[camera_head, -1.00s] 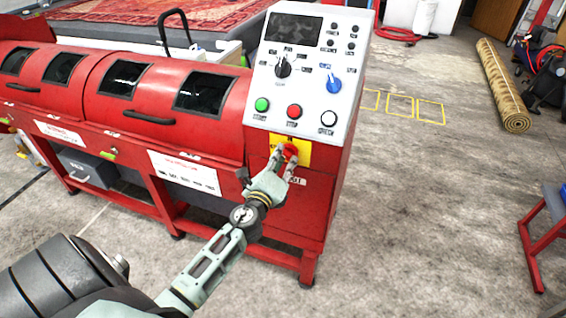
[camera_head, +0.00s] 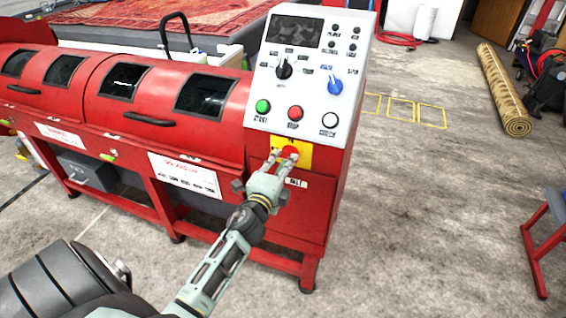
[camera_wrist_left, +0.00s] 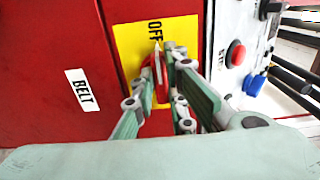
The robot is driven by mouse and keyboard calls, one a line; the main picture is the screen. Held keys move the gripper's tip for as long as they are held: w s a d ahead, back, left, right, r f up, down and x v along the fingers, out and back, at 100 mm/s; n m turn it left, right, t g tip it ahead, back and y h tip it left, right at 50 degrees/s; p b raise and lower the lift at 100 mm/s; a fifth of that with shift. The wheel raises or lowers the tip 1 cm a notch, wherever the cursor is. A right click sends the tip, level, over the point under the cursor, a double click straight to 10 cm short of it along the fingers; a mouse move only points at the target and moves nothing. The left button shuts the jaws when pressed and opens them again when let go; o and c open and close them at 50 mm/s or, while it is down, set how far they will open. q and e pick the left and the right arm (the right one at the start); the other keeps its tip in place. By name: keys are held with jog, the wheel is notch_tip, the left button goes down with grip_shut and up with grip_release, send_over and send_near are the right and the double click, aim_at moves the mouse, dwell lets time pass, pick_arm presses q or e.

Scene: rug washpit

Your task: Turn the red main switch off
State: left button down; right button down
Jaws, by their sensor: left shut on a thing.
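The red main switch (camera_head: 289,151) sits on a yellow plate (camera_head: 305,155) on the red machine's end panel, below the white control box. My left gripper (camera_head: 283,156) is at the switch, its two fingers on either side of the red handle and shut on it. In the left wrist view the red handle (camera_wrist_left: 155,74) shows between the fingers, partly hidden by them. Its pale tip points toward the OFF label (camera_wrist_left: 155,32) on the yellow plate (camera_wrist_left: 130,45). My right gripper is not in view.
The white control box (camera_head: 310,75) carries green, red and white buttons, a black knob (camera_head: 284,67) and a blue knob (camera_head: 335,87) just above the switch. The concrete floor to the right is mostly clear.

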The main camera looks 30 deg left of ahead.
pick_arm(q)
jog(key=shift+f, duration=0.1)
dwell(0.3)
jog(key=c, duration=1.8)
grip_release()
jog(key=shift+o, duration=0.2)
jog(key=v, duration=1.2)
